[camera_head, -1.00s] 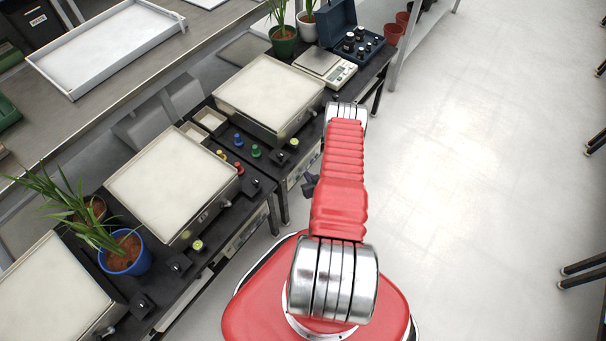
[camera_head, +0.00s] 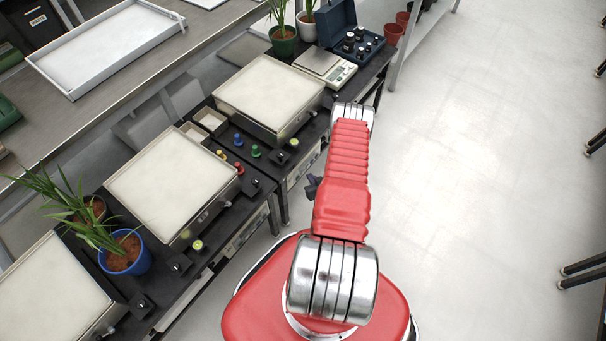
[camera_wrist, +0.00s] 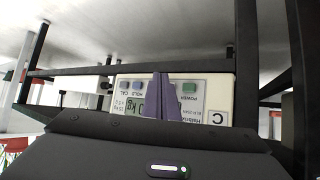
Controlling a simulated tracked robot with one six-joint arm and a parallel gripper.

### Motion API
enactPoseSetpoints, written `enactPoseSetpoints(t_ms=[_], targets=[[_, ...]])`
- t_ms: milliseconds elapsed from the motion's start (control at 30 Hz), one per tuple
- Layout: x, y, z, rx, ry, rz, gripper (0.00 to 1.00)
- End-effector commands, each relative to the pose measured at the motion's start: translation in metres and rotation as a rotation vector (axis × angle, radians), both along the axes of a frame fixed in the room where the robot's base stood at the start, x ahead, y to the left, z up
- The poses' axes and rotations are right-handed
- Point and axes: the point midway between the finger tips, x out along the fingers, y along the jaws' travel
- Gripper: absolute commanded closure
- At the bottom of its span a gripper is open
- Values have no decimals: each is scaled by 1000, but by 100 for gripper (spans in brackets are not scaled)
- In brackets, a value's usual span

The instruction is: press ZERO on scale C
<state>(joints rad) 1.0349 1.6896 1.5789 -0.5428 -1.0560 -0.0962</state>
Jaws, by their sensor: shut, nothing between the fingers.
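The front panel of scale C (camera_wrist: 217,98) shows upside down in the wrist view, with a "C" label at its right. It carries a display (camera_wrist: 133,107), HOLD and CAL buttons left of my fingers, and a green POWER button (camera_wrist: 189,87) right of them. My gripper (camera_wrist: 161,77) is shut and empty, its fingers over the middle of the panel between HOLD and POWER. They hide that part, so the ZERO button is not visible. I cannot tell whether the fingertips touch the panel. In the head view my arm hides most of the gripper.
Large scale platforms (camera_head: 270,95) stand along the dark bench, with small knobs between them. A potted plant in a blue pot (camera_head: 125,258) stands at the left. A small bench scale (camera_head: 335,68) and a weight case (camera_head: 352,45) are at the far end.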

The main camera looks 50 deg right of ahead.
Motion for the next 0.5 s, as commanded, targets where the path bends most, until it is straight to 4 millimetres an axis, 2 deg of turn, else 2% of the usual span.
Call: enactPoseSetpoints(t_ms=[267,500], targets=[[-3,0,0,1,1,-1,100],[-19,-2,0,1,0,-2,100]])
